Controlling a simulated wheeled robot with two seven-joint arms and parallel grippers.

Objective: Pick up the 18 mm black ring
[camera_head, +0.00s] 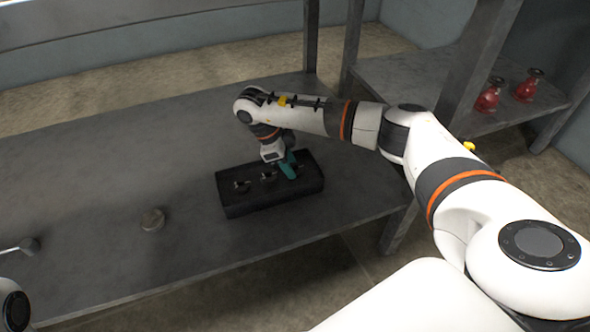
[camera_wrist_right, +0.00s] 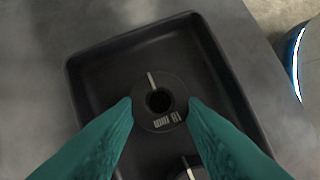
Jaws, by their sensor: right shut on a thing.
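The 18 mm black ring (camera_wrist_right: 140,94) lies flat in the right wrist view, with a central hole, a light stripe and a printed size label. My right gripper (camera_wrist_right: 160,107) has its teal fingertips on the ring's two opposite sides and is shut on it. The ring is over or in the black tray (camera_wrist_right: 105,75); whether it touches the floor is unclear. In the head view my right gripper (camera_head: 288,168) reaches into the right part of the tray (camera_head: 268,203) and largely hides the ring. My left gripper is not in view.
Another dark round part (camera_wrist_right: 183,168) is partly seen in the tray. A round grey-brown piece (camera_head: 152,219) and a grey-headed part with a light rod (camera_head: 27,245) lie left on the grey table (camera_head: 110,180). Red flasks (camera_head: 489,96) stand on a side shelf.

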